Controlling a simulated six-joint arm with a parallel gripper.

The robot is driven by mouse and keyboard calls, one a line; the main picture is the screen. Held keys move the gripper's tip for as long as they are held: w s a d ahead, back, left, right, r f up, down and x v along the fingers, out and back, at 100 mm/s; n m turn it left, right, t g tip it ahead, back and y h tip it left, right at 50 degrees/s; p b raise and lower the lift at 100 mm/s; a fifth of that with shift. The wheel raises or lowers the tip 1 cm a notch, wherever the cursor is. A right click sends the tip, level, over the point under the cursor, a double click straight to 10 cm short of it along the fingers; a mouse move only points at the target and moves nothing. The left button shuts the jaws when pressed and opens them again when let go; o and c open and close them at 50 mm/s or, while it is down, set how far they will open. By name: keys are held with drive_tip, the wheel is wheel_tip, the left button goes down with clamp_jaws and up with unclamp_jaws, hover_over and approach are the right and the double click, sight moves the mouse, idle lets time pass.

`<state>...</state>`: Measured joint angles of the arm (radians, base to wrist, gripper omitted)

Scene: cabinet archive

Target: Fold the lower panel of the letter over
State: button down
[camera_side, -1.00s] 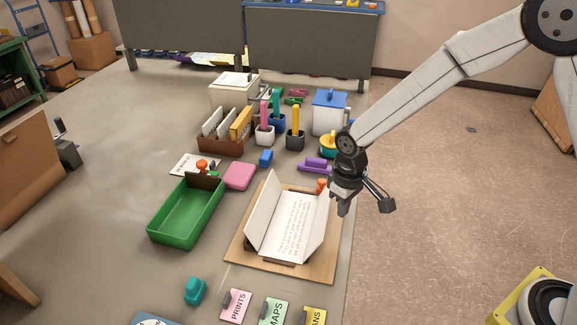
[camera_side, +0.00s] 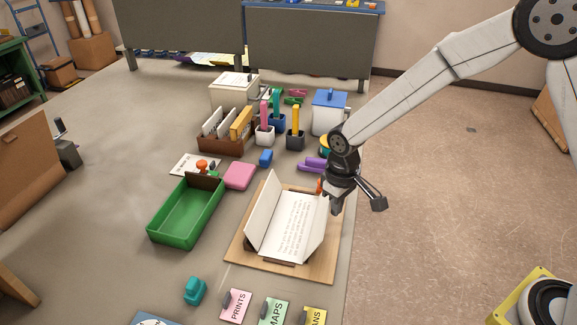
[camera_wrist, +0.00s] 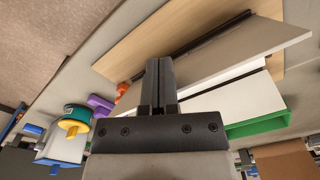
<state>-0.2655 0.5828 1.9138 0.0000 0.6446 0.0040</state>
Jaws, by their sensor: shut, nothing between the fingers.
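The letter (camera_side: 287,228) lies on a wooden board (camera_side: 300,268), with printed text on its middle panel. One panel (camera_side: 262,212) stands up along its left side and another (camera_side: 318,228) stands tilted up along its right side. My gripper (camera_side: 336,208) is shut and empty. It is at the right panel's far end, just outside it; I cannot tell whether it touches. In the wrist view my shut fingers (camera_wrist: 160,75) point at the board (camera_wrist: 160,32), and a raised panel (camera_wrist: 240,55) of the letter is beside them.
A green tray (camera_side: 163,232) stands left of the board and a pink block (camera_side: 239,176) behind it. The table's right edge is near.

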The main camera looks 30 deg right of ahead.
drive_tip(key=shift+w+a, duration=2.3)
drive_tip(key=shift+a, duration=0.05)
drive_tip(key=shift+r, duration=0.15)
wheel_tip(320, 180, up, 8)
idle(1.1)
wheel_tip(320, 180, up, 8)
drive_tip(key=shift+f, duration=0.25)
idle(0.7)
drive_tip(key=shift+d, duration=0.15)
